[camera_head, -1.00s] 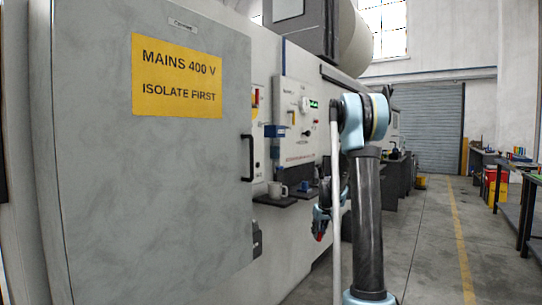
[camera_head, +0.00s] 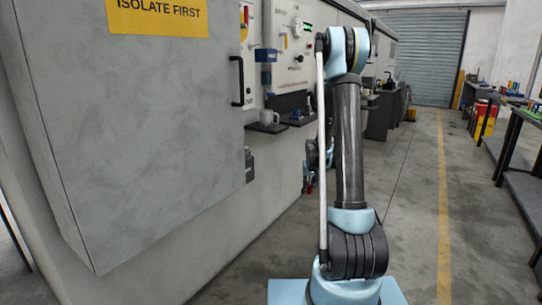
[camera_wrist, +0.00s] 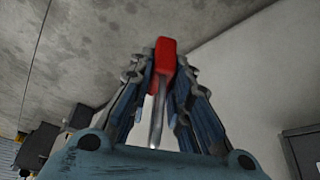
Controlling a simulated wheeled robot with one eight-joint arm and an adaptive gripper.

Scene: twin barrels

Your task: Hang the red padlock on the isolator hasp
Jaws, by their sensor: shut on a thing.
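My gripper (camera_wrist: 163,78) is shut on the red padlock (camera_wrist: 166,50). In the wrist view the padlock's red body sticks out past the fingertips, and a thin metal bar runs back between the fingers toward the palm. In the head view my gripper (camera_head: 309,180) hangs low behind my arm, mostly hidden, with a small patch of red showing. A red and yellow switch (camera_head: 245,14) is on the wall panel beside the grey cabinet, well above and left of the gripper. The hasp itself is too small to make out.
The big grey cabinet (camera_head: 130,130) with a black handle fills the left. A mug (camera_head: 268,117) stands on a small dark shelf below the panel. Benches (camera_head: 522,120) stand at the right. The floor with the yellow line (camera_head: 443,220) is clear.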

